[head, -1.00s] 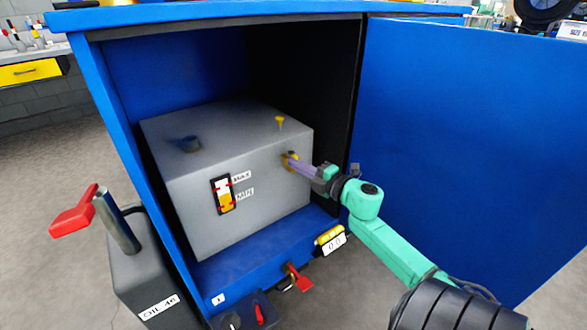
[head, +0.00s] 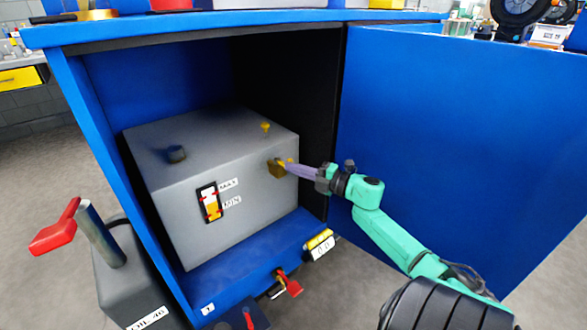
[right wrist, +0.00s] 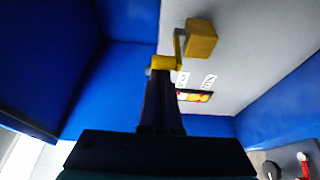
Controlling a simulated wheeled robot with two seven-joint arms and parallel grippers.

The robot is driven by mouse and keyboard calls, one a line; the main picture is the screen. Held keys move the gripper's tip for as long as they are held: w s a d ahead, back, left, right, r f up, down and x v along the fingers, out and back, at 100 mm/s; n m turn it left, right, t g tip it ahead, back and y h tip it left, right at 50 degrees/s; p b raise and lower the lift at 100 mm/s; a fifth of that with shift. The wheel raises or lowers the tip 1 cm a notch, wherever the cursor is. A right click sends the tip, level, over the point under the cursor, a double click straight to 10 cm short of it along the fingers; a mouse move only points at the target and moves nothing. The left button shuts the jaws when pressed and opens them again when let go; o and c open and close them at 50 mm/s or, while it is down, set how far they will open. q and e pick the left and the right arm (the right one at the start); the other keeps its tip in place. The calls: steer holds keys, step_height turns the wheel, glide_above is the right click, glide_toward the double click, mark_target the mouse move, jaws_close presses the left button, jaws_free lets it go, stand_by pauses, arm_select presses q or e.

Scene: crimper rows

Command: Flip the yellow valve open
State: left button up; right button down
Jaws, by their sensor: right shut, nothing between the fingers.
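The yellow valve (head: 276,168) sits on the front face of a grey tank (head: 165,215) inside the blue cabinet. In the right wrist view its brass body (right wrist: 202,39) stands on the tank, and a thin lever ends in a yellow grip (right wrist: 166,62). My right gripper (head: 291,167) has purple fingers that reach in from the right, just beside the valve. The fingers are shut and empty. In the right wrist view the fingertips (right wrist: 161,78) are at the yellow grip and partly overlap it; I cannot tell whether they touch. My left gripper is not in view.
The blue cabinet door (head: 450,150) stands open at the right, behind my right arm. A sight gauge (head: 209,203) is on the tank front. A red lever (head: 288,284) is at the cabinet's lower edge. A dark oil can (head: 125,280) stands left.

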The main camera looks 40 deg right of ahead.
steer(key=shift+d, duration=0.2)
arm_select(q)
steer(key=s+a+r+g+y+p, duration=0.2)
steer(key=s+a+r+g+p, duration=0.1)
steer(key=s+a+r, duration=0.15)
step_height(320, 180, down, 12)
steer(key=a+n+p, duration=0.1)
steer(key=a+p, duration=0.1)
steer(key=p, duration=0.2)
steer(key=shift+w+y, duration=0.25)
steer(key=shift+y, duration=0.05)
arm_select(e)
step_height(320, 180, up, 20)
steer(key=shift+a, duration=0.15)
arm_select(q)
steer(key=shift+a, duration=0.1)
